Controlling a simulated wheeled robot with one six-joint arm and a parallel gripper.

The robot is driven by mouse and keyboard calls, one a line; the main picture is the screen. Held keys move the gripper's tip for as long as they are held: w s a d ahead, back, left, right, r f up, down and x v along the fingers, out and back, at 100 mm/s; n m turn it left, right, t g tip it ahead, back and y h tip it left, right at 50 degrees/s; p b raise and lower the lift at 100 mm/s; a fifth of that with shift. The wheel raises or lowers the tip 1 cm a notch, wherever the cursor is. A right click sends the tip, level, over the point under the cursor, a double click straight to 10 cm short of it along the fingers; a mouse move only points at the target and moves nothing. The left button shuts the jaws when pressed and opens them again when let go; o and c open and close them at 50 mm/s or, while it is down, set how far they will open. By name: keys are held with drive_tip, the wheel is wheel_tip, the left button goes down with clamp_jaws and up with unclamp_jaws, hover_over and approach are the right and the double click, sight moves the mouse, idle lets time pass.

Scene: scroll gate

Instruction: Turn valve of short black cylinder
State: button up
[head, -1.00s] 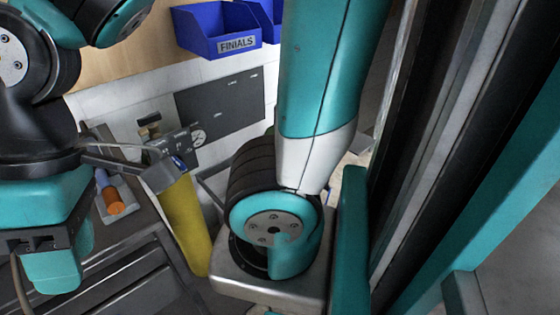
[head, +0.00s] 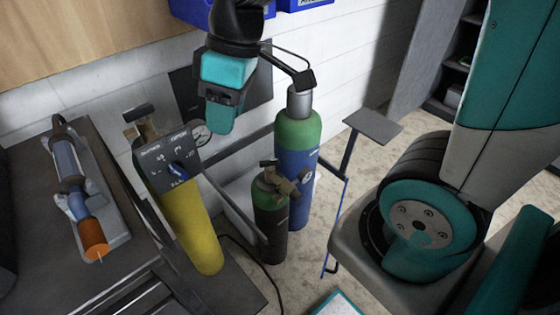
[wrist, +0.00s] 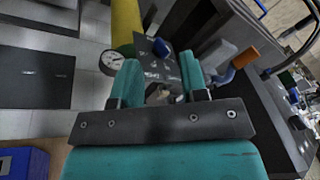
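The short black cylinder (head: 270,228) stands upright on the floor in the head view, with a brass-coloured valve (head: 279,182) on top. It stands beside a taller blue cylinder (head: 300,150) with a green shoulder. My gripper (head: 221,120) hangs above and left of the valve, clear of it, near the panel on the yellow cylinder. In the wrist view my gripper's two teal fingers (wrist: 160,80) are apart, and I see nothing held. I cannot make out the black cylinder or its valve in the wrist view.
The yellow cylinder (head: 195,225) carries a dark panel (head: 170,160) and a gauge. An orange-tipped tube tool (head: 75,190) lies on the bench at left. A small stand (head: 372,127) is right of the cylinders. Blue bins (head: 225,8) are at the top.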

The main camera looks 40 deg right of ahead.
drive_tip(key=w+d+f+n+h+b, duration=0.1)
drive_tip(key=w+d+f+b, duration=0.2)
drive_tip(key=w+d+f, duration=0.7)
drive_tip(key=n+h+b, duration=0.2)
drive_tip(key=n+b, duration=0.1)
hover_over(269, 161)
wheel_tip(269, 161, down, 10)
drive_tip(key=shift+g, duration=0.3)
wheel_tip(269, 161, down, 16)
drive_tip(key=shift+w, duration=0.1)
drive_tip(key=shift+f, duration=0.65)
clamp_jaws()
